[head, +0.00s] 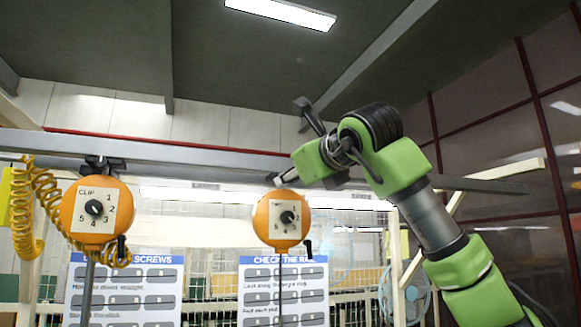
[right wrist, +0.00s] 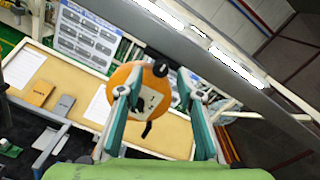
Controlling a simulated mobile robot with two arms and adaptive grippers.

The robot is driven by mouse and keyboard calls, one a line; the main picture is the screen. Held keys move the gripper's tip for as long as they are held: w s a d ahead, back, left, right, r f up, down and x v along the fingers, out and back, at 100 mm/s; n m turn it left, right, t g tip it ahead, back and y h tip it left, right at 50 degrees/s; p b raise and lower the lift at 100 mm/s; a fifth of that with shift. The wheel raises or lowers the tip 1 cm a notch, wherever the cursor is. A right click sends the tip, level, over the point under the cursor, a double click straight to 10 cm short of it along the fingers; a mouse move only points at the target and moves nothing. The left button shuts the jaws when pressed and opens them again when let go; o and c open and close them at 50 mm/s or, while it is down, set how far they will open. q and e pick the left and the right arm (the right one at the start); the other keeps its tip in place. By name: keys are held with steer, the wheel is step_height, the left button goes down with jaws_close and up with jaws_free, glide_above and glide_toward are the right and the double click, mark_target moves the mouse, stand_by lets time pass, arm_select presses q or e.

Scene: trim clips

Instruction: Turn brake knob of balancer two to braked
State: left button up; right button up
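Balancer two (head: 281,230) is an orange round housing hanging from the rail. Its pale card reads roughly "TWO" and carries a black dial knob (head: 287,217). A small black lever-like knob (head: 307,246) sticks out at its lower right. I cannot tell its setting. My right gripper (head: 290,142) is open and empty, above and to the right of the housing. In the right wrist view the housing (right wrist: 125,77) shows beyond and between the spread fingers (right wrist: 158,90), with the lever (right wrist: 147,130) below it. The near finger partly covers the housing there. My left gripper is not in view.
A second orange balancer (head: 88,230), its card reading "CLIP", hangs at the left with a yellow coiled hose (head: 25,225) beside it. The grey rail (head: 190,157) runs above both. Instruction boards (head: 262,280) stand behind. A bench (right wrist: 85,85) with boxes and papers lies below.

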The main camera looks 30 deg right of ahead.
steer(key=shift+p+x, duration=0.3)
steer(key=shift+x, duration=0.6)
steer(key=shift+r, duration=0.1)
jaws_close()
arm_select(q)
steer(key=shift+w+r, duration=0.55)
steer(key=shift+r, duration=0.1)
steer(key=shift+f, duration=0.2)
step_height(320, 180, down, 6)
steer(key=b, duration=0.7)
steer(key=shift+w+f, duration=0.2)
arm_select(e)
steer(key=m, duration=1.8)
steer(key=shift+m+h, duration=0.3)
